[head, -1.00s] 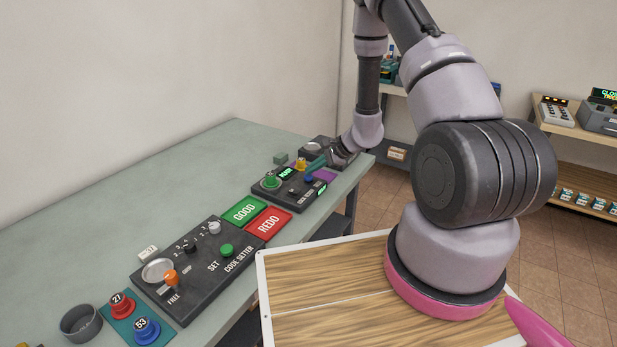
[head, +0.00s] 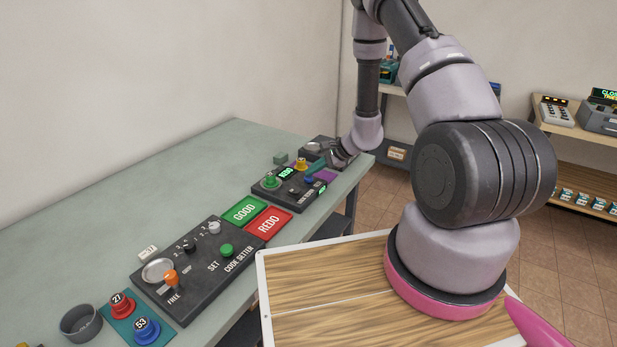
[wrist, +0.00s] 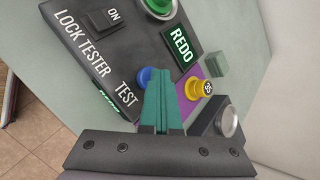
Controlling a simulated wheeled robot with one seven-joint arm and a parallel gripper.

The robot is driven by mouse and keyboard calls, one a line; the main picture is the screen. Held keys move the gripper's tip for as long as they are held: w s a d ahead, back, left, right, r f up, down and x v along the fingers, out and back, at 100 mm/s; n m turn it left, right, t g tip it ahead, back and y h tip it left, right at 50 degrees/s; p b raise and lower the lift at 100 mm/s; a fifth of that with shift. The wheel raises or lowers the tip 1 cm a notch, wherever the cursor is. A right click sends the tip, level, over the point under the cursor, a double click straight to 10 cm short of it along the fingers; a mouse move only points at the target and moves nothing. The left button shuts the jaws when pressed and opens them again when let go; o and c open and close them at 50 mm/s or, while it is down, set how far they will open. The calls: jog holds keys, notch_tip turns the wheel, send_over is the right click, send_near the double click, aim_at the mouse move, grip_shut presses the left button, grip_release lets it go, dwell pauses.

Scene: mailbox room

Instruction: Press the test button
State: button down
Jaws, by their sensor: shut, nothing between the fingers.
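The lock tester (head: 290,192) is a black console on the bench, also large in the wrist view (wrist: 95,45). Its blue button (wrist: 146,75) sits beside the word TEST, partly hidden by my fingers; it also shows in the head view (head: 309,180). A small display on the tester reads REDO (wrist: 181,56) in green. My gripper (wrist: 161,70) is shut, with teal fingers pointing down at the panel, just beside the blue button. In the head view my gripper (head: 322,164) is over the tester's far end. I cannot tell whether the fingertips touch the button.
A yellow button (wrist: 197,89) on a purple pad is close beside my fingers. A green knob (head: 271,181) is on the tester. Green GOOD (head: 243,212) and red REDO (head: 268,223) plates and the code setter (head: 205,262) lie nearer.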

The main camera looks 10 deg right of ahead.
aim_at(312, 178)
jog(key=shift+r, duration=0.9)
jog(key=shift+r, duration=2.5)
jog(key=s+a+r+n, duration=0.1)
jog(key=s+r+n, duration=0.15)
jog(key=r, duration=0.65)
jog(key=s+a+r+n+g, duration=0.15)
jog(key=s+r, duration=0.25)
jog(key=r, duration=0.4)
jog(key=s+a+r+n, duration=0.1)
jog(key=s+r+n, duration=0.25)
jog(key=r, duration=0.55)
jog(key=s+d+r+n+t+h, duration=0.1)
jog(key=s+d+r, duration=0.3)
jog(key=s, duration=0.5)
jog(key=s+d+r+n+t+h, duration=0.2)
jog(key=s+d+r+n+h, duration=0.1)
jog(key=s+r, duration=0.5)
jog(key=shift+s+d+r+h, duration=0.35)
jog(key=shift+s+d+h, duration=0.2)
jog(key=shift+s+h, duration=0.3)
